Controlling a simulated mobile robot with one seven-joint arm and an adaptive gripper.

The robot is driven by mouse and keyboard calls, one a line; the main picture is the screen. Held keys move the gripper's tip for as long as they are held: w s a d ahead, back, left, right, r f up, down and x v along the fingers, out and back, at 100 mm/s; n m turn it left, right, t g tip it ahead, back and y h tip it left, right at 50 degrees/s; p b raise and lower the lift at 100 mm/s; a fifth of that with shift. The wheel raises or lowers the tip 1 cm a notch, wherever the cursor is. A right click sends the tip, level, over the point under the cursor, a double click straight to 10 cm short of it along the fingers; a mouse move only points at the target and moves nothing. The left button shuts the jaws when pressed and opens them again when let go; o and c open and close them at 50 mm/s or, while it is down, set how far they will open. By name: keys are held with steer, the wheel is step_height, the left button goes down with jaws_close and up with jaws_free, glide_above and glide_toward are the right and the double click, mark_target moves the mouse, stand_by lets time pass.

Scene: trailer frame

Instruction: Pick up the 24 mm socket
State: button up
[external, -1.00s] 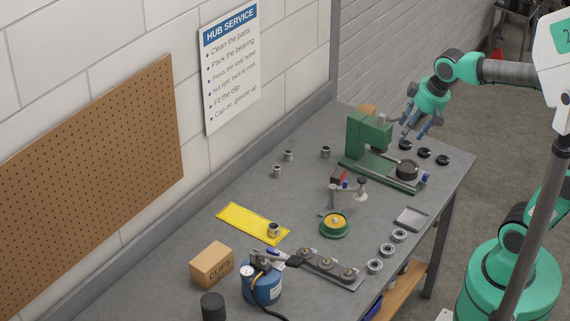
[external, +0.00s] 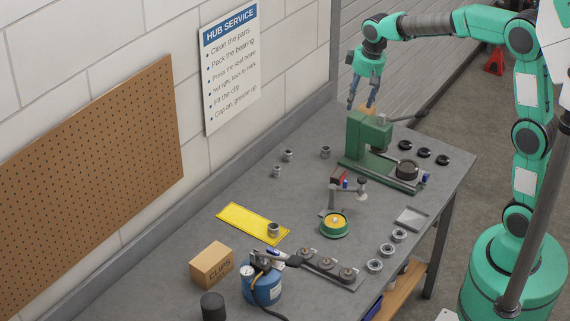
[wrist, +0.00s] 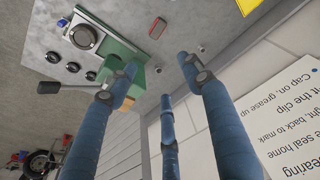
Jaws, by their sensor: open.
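Several small grey metal sockets stand on the workbench (external: 240,190). Three stand bare on the bench top: one near the press (external: 326,152), one towards the wall (external: 288,155) and one nearer the yellow mat (external: 277,171). Another socket (external: 273,230) stands on the yellow mat (external: 245,220). No size marking is legible, so I cannot tell which is 24 mm. My gripper (external: 361,104) is open and empty, pointing down above the bench's far end, behind the press. In the wrist view its blue fingers (wrist: 155,78) are spread, with a small socket (wrist: 202,47) beyond them.
The green press (external: 368,140) stands between my gripper and the bench's middle. A dial stand (external: 333,197), a green-rimmed dish (external: 334,230), black caps (external: 423,153) and bearings (external: 387,250) stand nearby. The wall sign (external: 230,65) is left of my gripper.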

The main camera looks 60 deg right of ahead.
steer(key=w+d+f+g+p, duration=0.1)
steer(key=w+d+f+p, duration=0.15)
steer(key=w+f, duration=0.3)
steer(key=w+d+f+p, duration=0.2)
steer(key=w+d+f, duration=0.2)
steer(key=w, duration=0.3)
steer(key=g+p, duration=0.2)
steer(key=p, duration=0.2)
glide_above(326, 148)
step_height(326, 148, down, 14)
steer(key=shift+w+m, duration=0.15)
steer(key=shift+m, duration=0.25)
steer(key=shift+f, duration=0.15)
steer(key=shift+f, duration=4.25)
steer(key=shift+f, duration=2.6)
jaws_close()
